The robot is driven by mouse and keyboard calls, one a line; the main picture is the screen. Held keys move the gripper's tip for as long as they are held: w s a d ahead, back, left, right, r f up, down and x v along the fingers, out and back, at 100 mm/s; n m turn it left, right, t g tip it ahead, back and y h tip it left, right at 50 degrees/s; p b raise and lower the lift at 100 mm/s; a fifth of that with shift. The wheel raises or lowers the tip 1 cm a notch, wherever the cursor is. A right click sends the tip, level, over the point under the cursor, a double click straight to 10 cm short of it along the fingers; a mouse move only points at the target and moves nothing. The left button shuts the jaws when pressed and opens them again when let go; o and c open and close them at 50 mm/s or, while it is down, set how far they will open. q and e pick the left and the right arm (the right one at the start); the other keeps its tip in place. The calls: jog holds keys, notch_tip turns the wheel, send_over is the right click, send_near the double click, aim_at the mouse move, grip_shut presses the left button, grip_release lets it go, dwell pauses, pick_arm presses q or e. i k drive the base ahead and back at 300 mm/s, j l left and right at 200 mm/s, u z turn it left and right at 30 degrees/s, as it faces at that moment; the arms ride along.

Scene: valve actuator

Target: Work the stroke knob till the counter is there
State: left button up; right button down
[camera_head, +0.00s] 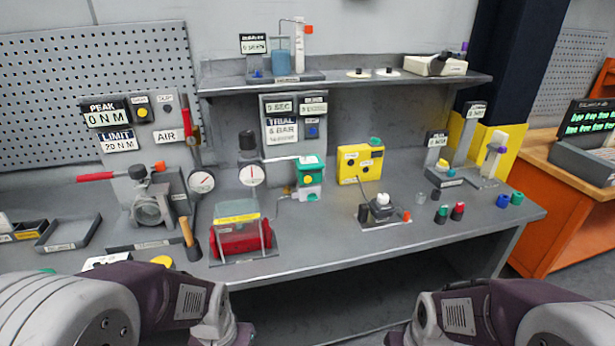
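No label in view can be read as stroke, so I cannot tell which knob is the stroke knob. One panel (295,143) at the back centre carries a "0 SEC" display (279,107), a "TRIAL 5 BAR" display (281,130) and a blue button or knob (312,131). At the right, a small unit has a display (437,139) and a yellow knob (442,164); a second display (476,110) stands behind it. Their small text is not readable. My two arms enter at the bottom corners, in front of the bench; their gripper fingers are not visible.
On the grey bench (330,250) stand a red actuator (240,240) behind a clear guard, a wooden-handled mallet (190,240), a yellow box (360,162) and several coloured caps at the right. A shelf (340,83) overhangs the back. The front right surface is fairly clear.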

aim_at(313, 197)
jog(key=i+l+u, duration=0.2)
jog(key=u, duration=0.2)
jog(key=i+l+u, duration=0.25)
jog(key=u, duration=0.15)
jog(key=i+l+u, duration=0.1)
jog(key=l+u, duration=0.35)
jog(key=i+l+u, duration=0.1)
jog(key=l+u, duration=0.3)
jog(key=j, duration=0.05)
